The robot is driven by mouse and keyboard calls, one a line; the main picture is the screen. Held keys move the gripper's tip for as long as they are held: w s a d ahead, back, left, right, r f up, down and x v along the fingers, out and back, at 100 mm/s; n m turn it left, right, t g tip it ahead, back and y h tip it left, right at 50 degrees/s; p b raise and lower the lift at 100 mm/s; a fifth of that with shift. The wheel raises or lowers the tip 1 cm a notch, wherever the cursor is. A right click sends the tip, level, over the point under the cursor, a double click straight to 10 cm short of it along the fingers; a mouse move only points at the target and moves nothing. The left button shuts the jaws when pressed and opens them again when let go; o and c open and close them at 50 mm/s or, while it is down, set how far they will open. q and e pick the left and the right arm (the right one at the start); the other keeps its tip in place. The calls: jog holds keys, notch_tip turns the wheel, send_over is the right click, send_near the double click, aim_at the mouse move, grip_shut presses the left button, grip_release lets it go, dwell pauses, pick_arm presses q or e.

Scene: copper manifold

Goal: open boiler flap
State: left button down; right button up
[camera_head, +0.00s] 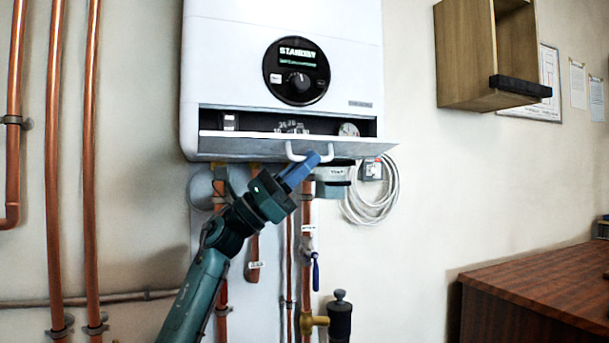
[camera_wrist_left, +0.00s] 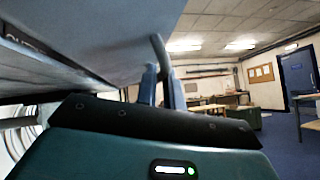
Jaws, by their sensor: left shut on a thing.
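The white boiler (camera_head: 225,60) hangs on the wall in the head view, with a round dark control panel (camera_head: 297,70) reading STANDBY. Its flap (camera_head: 245,146) at the bottom is tilted outward, and a dark recess with a gauge and a switch shows above it. My left gripper (camera_head: 312,163) is shut on the white flap handle (camera_head: 326,155), reaching from below. In the left wrist view the blue fingers (camera_wrist_left: 162,88) are close around the handle (camera_wrist_left: 160,52), and the flap's surface (camera_wrist_left: 110,30) fills the upper left. My right gripper is not in view.
Copper pipes (camera_head: 92,150) run up the wall at left, and more pipes and a blue-handled valve (camera_head: 315,270) are below the boiler. A coiled white cable (camera_head: 375,200) hangs at right.

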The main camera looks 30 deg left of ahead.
pick_arm(q)
jog(key=shift+f+m+g, duration=0.1)
jog(key=shift+m+g, duration=0.3)
jog(key=shift+m, duration=0.1)
jog(key=c, duration=1.8)
grip_release()
jog(key=shift+a+f, duration=0.1)
jog(key=v, duration=1.3)
